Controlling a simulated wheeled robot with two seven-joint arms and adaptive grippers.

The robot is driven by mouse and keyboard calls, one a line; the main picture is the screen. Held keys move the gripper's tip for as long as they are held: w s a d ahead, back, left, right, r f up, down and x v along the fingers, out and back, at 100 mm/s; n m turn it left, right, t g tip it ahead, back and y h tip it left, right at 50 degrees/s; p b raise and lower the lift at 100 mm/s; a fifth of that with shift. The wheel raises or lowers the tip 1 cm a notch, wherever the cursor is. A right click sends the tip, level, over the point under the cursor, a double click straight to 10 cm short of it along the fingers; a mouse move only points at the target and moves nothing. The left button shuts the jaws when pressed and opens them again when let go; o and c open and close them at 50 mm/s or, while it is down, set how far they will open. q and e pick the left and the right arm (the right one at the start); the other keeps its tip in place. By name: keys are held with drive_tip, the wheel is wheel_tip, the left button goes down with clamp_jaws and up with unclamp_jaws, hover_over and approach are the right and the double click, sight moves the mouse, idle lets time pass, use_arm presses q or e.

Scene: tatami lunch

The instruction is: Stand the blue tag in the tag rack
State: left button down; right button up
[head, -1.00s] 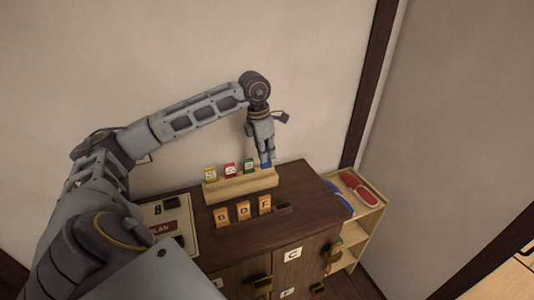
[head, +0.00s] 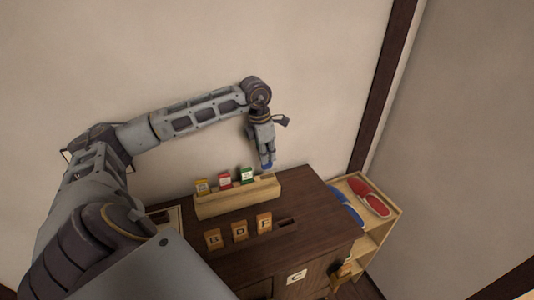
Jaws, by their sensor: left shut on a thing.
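My left gripper (head: 266,163) points down above the right end of the tag rack and is shut on the blue tag (head: 267,166). Only a small blue part of the tag shows below the fingers; whether it touches the rack I cannot tell. The wooden tag rack (head: 235,203) stands on the dark cabinet near the wall. My right gripper is not in view.
Three orange lettered tags, the middle one (head: 239,231) among them, stand in front of the rack on the cabinet top (head: 310,205). A shoe shelf (head: 385,223) with red slippers (head: 371,199) stands at right.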

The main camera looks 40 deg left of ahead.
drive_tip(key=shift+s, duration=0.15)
use_arm(q)
drive_tip(key=shift+f+b, duration=0.6)
drive_tip(key=shift+f, duration=0.55)
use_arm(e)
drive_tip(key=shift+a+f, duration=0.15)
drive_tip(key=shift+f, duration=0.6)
use_arm(q)
drive_tip(key=shift+f+b, duration=0.15)
drive_tip(key=shift+b, duration=0.2)
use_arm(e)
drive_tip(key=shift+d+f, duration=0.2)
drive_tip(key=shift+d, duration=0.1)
use_arm(q)
drive_tip(key=shift+f, duration=0.2)
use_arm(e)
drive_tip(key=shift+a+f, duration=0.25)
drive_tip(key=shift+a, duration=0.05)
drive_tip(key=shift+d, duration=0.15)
